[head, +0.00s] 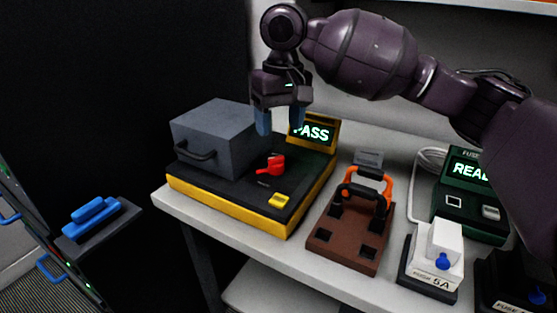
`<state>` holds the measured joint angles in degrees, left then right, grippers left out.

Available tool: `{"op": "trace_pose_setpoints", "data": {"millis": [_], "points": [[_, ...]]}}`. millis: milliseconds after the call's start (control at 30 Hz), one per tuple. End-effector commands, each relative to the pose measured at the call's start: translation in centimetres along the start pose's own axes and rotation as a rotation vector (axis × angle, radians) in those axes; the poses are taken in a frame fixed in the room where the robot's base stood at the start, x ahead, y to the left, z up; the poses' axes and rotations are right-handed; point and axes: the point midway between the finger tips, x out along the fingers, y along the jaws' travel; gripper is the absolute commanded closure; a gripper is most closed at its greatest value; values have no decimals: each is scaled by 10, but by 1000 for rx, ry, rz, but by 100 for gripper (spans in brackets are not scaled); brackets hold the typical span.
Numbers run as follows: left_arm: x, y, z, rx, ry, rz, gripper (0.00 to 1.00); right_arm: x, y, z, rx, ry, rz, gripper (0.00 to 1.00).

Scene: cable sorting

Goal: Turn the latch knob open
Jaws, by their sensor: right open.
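The red latch knob (272,164) sits on the black top of a yellow-sided tester (232,208), just right of a closed grey box (222,137) with a dark handle. The tester's screen (313,132) reads "PASS", partly covered by a fingertip. My right gripper (280,121) points down above and behind the knob, apart from it. Its blue fingertips are spread with nothing between them. My left gripper is not in view.
Right of the tester is a brown base (347,238) with an orange and black handle. Further right are a green unit (470,215) with a lit screen and a white "5A" block (437,247). A blue-handled piece (92,217) is at the left, beyond the table edge.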

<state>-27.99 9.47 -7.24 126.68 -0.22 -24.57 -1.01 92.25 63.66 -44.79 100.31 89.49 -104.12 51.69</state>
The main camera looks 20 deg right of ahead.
Motion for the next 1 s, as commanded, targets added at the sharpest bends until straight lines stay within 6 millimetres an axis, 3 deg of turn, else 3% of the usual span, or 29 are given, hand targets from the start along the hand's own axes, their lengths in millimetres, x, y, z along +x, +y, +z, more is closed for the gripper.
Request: {"op": "trace_pose_setpoints", "data": {"millis": [33, 100, 400, 600, 933, 1000], "points": [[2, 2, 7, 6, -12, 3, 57, 19, 1, -1, 0, -13, 0, 38], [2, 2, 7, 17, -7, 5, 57, 33, 2, -1, 1, -15, 0, 38], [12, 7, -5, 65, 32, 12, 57, 77, 2, -1, 1, -12, 1, 38], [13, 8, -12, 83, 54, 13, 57, 87, 1, 0, 0, -6, 1, 38], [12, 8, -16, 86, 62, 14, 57, 87, 1, 0, 0, -2, 1, 38], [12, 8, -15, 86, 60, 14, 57, 87, 1, 0, 0, -2, 1, 47]]}}
